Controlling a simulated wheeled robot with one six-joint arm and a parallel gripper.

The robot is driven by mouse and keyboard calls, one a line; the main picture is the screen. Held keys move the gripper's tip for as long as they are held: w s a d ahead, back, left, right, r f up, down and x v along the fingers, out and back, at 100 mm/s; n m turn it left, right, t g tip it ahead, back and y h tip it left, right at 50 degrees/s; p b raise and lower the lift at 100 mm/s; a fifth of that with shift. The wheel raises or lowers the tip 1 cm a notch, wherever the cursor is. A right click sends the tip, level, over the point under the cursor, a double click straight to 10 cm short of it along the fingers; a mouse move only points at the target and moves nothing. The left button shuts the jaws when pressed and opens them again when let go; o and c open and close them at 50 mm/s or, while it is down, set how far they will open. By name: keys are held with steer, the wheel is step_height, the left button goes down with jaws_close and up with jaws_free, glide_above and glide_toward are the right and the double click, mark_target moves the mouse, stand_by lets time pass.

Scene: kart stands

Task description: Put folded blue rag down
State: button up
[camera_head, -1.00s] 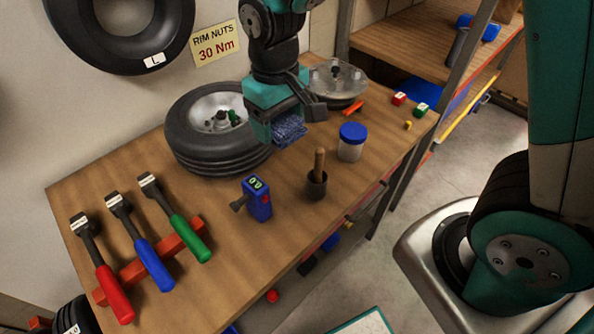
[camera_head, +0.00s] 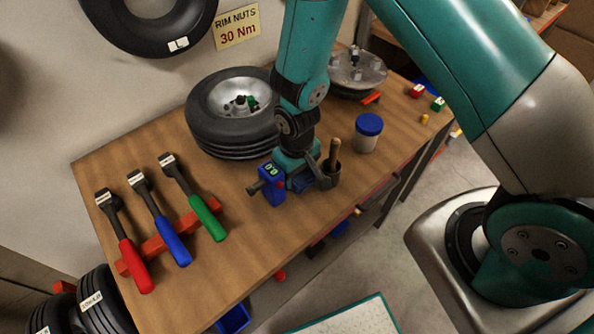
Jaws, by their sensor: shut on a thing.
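My gripper (camera_head: 312,177) is low over the wooden workbench (camera_head: 240,250), between a blue gauge with a green display (camera_head: 270,184) and a dark cup with a wooden-handled brush (camera_head: 332,166). It is shut on the folded blue rag (camera_head: 303,183). Only a small dark blue part of the rag shows, close to the bench top; the gripper hides the rest. I cannot tell whether the rag touches the bench.
A wheel with a tyre (camera_head: 233,115) lies behind the gripper. A blue-lidded jar (camera_head: 367,133) stands to the right. Three torque wrenches with red, blue (camera_head: 168,238) and green handles lie in a red rack at left. The bench's front middle is clear.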

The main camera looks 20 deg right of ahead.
steer(key=shift+f, duration=0.5)
steer(key=shift+f, duration=0.1)
steer(key=o, duration=0.5)
steer(key=shift+f, duration=0.1)
steer(key=shift+o, duration=0.6)
